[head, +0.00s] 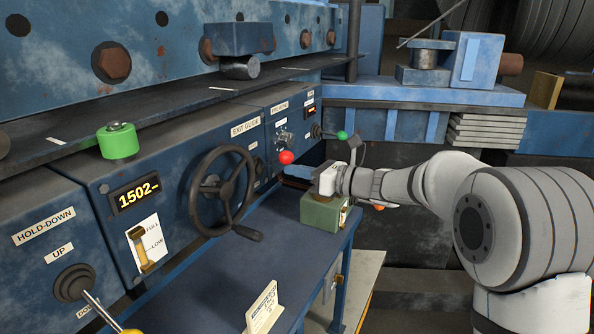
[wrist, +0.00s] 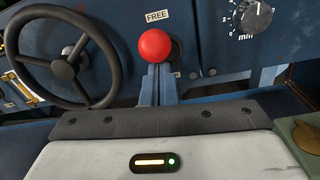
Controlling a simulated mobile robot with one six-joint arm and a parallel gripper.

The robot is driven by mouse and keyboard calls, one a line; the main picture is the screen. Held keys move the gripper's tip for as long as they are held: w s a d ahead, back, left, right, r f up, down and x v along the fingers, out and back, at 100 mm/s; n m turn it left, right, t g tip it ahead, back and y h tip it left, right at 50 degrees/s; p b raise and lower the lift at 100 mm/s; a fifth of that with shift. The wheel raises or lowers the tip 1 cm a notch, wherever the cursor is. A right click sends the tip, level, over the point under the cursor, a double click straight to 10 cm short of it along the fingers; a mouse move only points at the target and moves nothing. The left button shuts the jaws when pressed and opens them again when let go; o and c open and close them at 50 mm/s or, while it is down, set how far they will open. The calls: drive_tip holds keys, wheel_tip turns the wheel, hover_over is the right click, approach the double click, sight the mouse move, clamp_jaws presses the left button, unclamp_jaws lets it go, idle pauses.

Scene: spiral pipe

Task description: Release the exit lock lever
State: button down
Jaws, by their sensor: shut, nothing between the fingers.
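The lock lever's red ball knob (wrist: 154,45) stands out from the blue panel in the wrist view, below a label reading FREE. It also shows in the head view (head: 286,157), right of the EXIT GUIDE label (head: 245,128). My gripper (wrist: 158,72) is shut and empty. Its blue fingers point at the panel, with their tips just under the red knob in the picture. I cannot tell whether they touch it. The lever's shaft and its lower marking are hidden behind the knob and fingers.
A black handwheel (head: 222,190) stands left of the knob. A green-knobbed lever (head: 342,135) and a dial (wrist: 251,15) are to its right. A green box (head: 323,212) sits below my wrist on the blue desk (head: 220,265), near its right edge.

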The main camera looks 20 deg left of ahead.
drive_tip(key=shift+s+a+r, duration=0.1)
drive_tip(key=shift+a+r, duration=0.15)
drive_tip(key=shift+r, duration=0.05)
drive_tip(key=shift+a+r, duration=0.1)
drive_tip(key=shift+r, duration=0.15)
wheel_tip(320, 180, down, 5)
drive_tip(key=b, duration=0.4)
drive_tip(key=s+d+r+b, duration=0.1)
drive_tip(key=d+r, duration=0.1)
drive_tip(key=d, duration=0.7)
drive_tip(key=shift+d+r, duration=0.15)
drive_tip(key=shift+d, duration=0.05)
drive_tip(key=shift+s, duration=0.15)
